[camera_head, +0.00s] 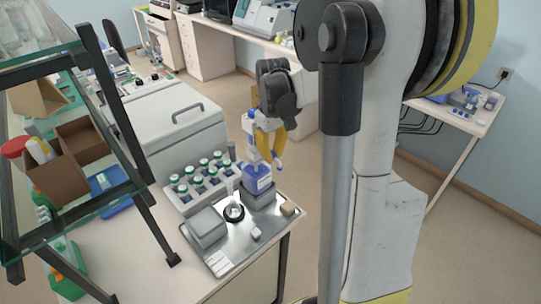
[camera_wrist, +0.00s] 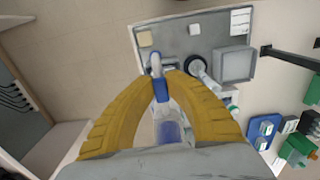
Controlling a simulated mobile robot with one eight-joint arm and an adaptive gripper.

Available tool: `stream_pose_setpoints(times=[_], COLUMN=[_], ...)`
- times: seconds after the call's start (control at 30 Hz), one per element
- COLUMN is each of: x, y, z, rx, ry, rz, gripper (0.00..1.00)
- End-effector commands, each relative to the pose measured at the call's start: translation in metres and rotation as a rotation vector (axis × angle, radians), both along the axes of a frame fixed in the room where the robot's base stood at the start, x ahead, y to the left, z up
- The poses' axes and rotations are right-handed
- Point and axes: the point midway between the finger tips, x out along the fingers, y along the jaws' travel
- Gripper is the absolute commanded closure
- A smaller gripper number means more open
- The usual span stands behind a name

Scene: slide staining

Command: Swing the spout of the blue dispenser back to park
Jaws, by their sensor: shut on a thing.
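The blue dispenser (camera_head: 257,180) stands upright on a grey block on the metal tray (camera_head: 271,225), with a blue label on its clear body. My gripper (camera_head: 267,150) has its yellow fingers around the upper part of the dispenser. In the wrist view the fingers close from both sides on the blue-and-white spout (camera_wrist: 156,64), near its blue collar (camera_wrist: 161,90). The spout points toward the top of that view, to the left of the black ring dish (camera_wrist: 196,64). The fingers hide part of the dispenser's head, and the clear body (camera_wrist: 170,132) shows between them.
A rack of green-capped bottles (camera_head: 203,180) stands behind the tray. A grey box (camera_head: 207,226) and a small tan block (camera_head: 288,209) are on the tray. A glass shelf unit (camera_head: 130,185) stands at the left. Open floor lies to the right of the bench.

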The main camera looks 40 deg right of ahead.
Motion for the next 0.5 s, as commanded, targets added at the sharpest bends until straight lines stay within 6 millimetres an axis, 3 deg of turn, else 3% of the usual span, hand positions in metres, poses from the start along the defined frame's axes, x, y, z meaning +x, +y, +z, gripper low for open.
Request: stream_pose_setpoints(times=[0.43, 0.47, 0.5], x=[0.0002, 0.0002, 0.0002], y=[-0.001, -0.001, -0.001], z=[-0.0004, -0.0004, -0.0004], rx=[-0.001, -0.001, -0.001], ry=[-0.001, -0.001, -0.001], rz=[0.01, 0.01, 0.01], gripper=[1.0, 0.8, 0.68])
